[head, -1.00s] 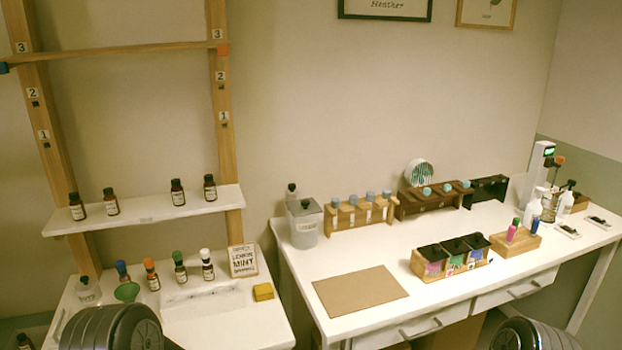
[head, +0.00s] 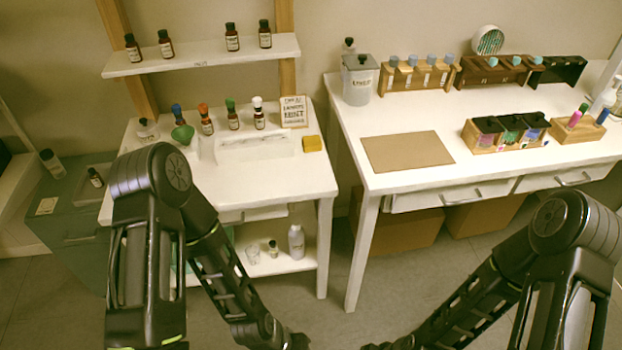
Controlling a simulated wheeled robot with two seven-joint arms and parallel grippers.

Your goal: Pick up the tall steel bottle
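A tall pale grey bottle (head: 296,243), which looks like the steel bottle, stands upright on the low shelf under the left table. A small dark-capped bottle (head: 273,249) and a clear glass (head: 253,253) stand to its left. Both my arms reach down toward the bottom middle of the head view. My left forearm passes left of and below the low shelf, in front of part of it. The fingers of both grippers are out of view, so nothing shows of what they hold.
The left table (head: 290,178) carries brown bottles, a green funnel (head: 183,134), a sign (head: 293,111) and a yellow block (head: 312,143). A shelf (head: 190,58) above holds more brown bottles. The right table (head: 350,128) has racks and a brown mat (head: 407,151). Floor shows between the tables.

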